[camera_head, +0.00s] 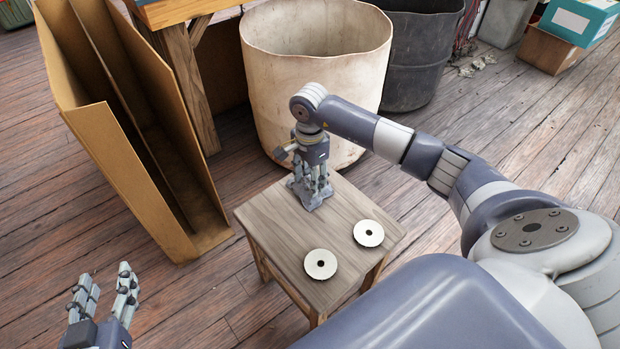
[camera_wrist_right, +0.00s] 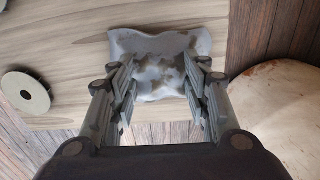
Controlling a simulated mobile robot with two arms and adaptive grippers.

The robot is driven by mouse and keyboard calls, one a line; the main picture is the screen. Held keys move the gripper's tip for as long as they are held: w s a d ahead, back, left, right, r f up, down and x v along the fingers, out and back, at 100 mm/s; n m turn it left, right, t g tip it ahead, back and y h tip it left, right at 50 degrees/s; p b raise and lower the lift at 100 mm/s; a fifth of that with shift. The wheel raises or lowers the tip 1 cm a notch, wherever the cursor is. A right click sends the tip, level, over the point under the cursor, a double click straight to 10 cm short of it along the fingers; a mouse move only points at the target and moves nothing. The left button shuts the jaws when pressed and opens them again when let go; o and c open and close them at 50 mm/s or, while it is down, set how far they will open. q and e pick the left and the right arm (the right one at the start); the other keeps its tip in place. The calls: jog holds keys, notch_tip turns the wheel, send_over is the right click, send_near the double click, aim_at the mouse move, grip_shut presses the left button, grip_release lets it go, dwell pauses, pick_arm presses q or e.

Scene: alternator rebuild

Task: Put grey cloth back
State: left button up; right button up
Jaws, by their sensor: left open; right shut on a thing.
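The grey cloth (camera_wrist_right: 150,46) lies crumpled on the wooden stool (camera_head: 350,232), close to the stool's far edge. My right gripper (camera_head: 312,190) points down over it, with its fingers closed on part of the cloth. In the right wrist view the cloth bunches between the fingers and spreads beyond them over the wood. My left gripper (camera_head: 105,293) is open and empty, low at the left above the floor.
Two pale discs with dark centre holes, one nearer (camera_head: 320,264) and one to the right (camera_head: 368,233), lie on the stool. A worn cream bin (camera_head: 300,90) stands behind it. A cardboard divider box (camera_head: 115,140) stands left; a dark bin (camera_head: 415,70) stands behind.

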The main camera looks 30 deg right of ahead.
jog(key=o, duration=1)
jog(key=shift+c, duration=0.2)
pick_arm(q)
jog(key=shift+w+d+r, duration=0.1)
jog(key=shift+w+r, duration=0.05)
jog(key=shift+r, duration=0.2)
jog(key=shift+f, duration=0.1)
